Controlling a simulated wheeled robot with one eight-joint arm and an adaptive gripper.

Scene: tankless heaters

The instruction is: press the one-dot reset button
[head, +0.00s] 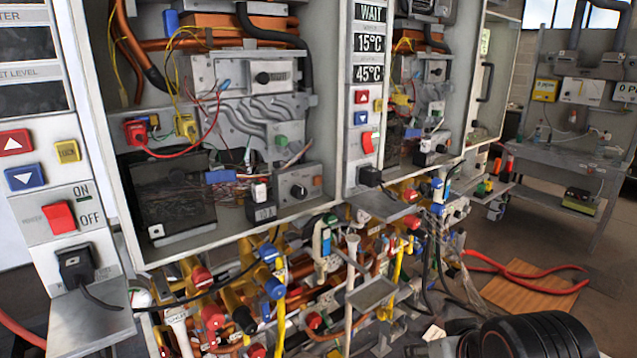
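Two open tankless heaters stand side by side. Inside the nearer heater (220,60), a small green button (282,141) sits on a grey plate at the right, above a black dial (299,190). The farther heater (425,75) has similar parts, seen at a steep angle. No one-dot marking can be made out on any button at this size, so I cannot tell which is the one-dot reset button. My gripper is not in view. A black ribbed rounded shape at the bottom right is cut off by the frame edge; I cannot tell what it is.
Control panels carry red up-arrow (15,142) and blue down-arrow (25,177) buttons and a red switch (59,217). Pipes and valves (250,290) crowd below the heaters.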

